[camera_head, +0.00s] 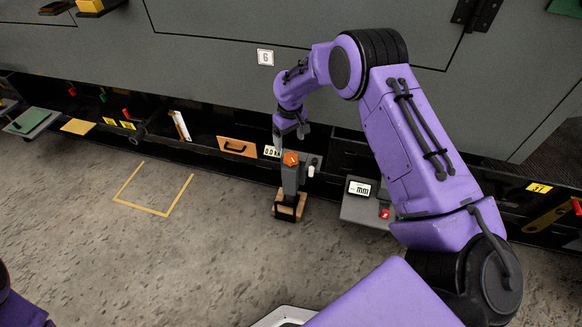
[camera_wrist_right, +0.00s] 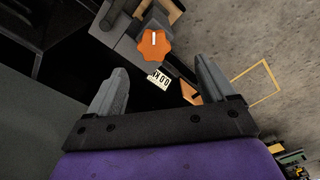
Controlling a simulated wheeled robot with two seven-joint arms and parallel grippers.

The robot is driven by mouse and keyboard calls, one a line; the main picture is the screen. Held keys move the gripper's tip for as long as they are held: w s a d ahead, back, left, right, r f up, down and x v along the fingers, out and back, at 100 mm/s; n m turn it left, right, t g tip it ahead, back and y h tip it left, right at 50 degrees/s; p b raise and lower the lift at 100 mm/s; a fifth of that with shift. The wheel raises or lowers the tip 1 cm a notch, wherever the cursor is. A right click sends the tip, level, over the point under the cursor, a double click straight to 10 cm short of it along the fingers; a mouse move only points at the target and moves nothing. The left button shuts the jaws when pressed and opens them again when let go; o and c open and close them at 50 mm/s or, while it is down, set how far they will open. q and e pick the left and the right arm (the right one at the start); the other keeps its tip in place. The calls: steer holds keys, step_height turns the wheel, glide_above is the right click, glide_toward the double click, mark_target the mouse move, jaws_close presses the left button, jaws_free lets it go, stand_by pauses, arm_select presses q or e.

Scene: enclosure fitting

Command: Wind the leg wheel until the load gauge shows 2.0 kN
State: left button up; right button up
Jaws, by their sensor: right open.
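The leg wheel is an orange lobed knob with a white mark (camera_head: 290,158) on a grey leg (camera_head: 289,180). It also shows in the right wrist view (camera_wrist_right: 153,44), ahead of the fingertips. The leg's foot rests on a wooden block (camera_head: 290,207) on the floor. The load gauge (camera_head: 271,151) is a small white plate that reads "0.0 kN", partly hidden behind the leg; it shows in the right wrist view too (camera_wrist_right: 159,79). My right gripper (camera_head: 292,130) is open and empty just above and behind the wheel, apart from it. My left gripper is out of view.
A grey stand with an "mm" display (camera_head: 360,188) and a red switch (camera_head: 385,213) is right of the leg. A brown panel with a black handle (camera_head: 238,147) is to the left. A yellow outline (camera_head: 153,188) marks clear floor. The grey enclosure (camera_head: 220,70) stands behind.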

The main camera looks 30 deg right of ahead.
mark_target(291, 157)
steer(key=f+b, duration=0.1)
steer(key=f, duration=0.2)
steer(key=f+b, duration=0.1)
steer(key=f, duration=0.2)
steer(key=d+f+b, duration=0.1)
steer(key=f+b, duration=0.1)
steer(key=f, duration=0.1)
steer(key=shift+w+f, duration=0.1)
steer(key=shift+w, duration=0.25)
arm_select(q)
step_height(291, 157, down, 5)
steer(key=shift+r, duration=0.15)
arm_select(e)
steer(key=c, duration=1.1)
